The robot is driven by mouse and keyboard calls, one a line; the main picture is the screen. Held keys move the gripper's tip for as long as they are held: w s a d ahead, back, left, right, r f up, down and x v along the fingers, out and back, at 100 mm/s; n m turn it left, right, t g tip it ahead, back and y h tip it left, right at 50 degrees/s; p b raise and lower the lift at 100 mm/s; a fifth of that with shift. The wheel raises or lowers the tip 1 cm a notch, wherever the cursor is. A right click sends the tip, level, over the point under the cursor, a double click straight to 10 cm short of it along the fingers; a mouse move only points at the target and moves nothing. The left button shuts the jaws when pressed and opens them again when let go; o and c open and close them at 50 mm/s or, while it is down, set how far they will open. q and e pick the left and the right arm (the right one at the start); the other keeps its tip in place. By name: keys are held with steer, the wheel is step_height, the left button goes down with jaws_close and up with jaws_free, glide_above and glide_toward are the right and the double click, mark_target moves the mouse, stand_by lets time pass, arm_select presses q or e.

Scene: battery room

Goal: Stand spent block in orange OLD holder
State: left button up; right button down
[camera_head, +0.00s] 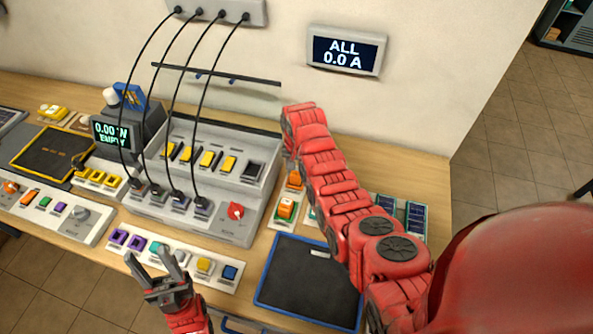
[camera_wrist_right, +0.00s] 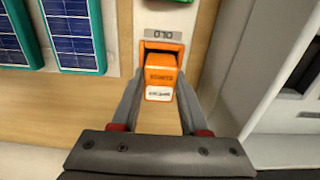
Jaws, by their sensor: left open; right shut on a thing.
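In the right wrist view, the orange spent block (camera_wrist_right: 160,75) with a white label on its near end is between the fingers of my right gripper (camera_wrist_right: 158,100), which is shut on it. The orange OLD holder (camera_wrist_right: 164,46) is right behind it, under a small grey label plate. The block appears to be at or in the holder; its base is hidden. In the head view the red right arm hides the right gripper, and an orange part (camera_head: 295,179) shows beside the arm. My left gripper (camera_head: 154,258) is open and empty above the front button strip.
A green holder with an orange block (camera_head: 287,208) is near the orange part. Blue solar panels (camera_wrist_right: 70,30) lie beside the holder. A grey cabled unit (camera_head: 215,160) stands left of the right arm. A dark blue-edged mat (camera_head: 305,280) is clear at the front.

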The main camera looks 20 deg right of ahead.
mark_target(297, 171)
steer(key=shift+f+b, duration=0.3)
steer(key=shift+f, duration=0.2)
steer(key=c, duration=0.7)
jaws_free()
steer(key=shift+r, duration=0.1)
steer(key=shift+r+p, duration=0.6)
steer(key=shift+r, duration=0.75)
steer(key=shift+r+p, duration=0.8)
steer(key=shift+r, duration=3.3)
steer(key=shift+s+f, duration=0.1)
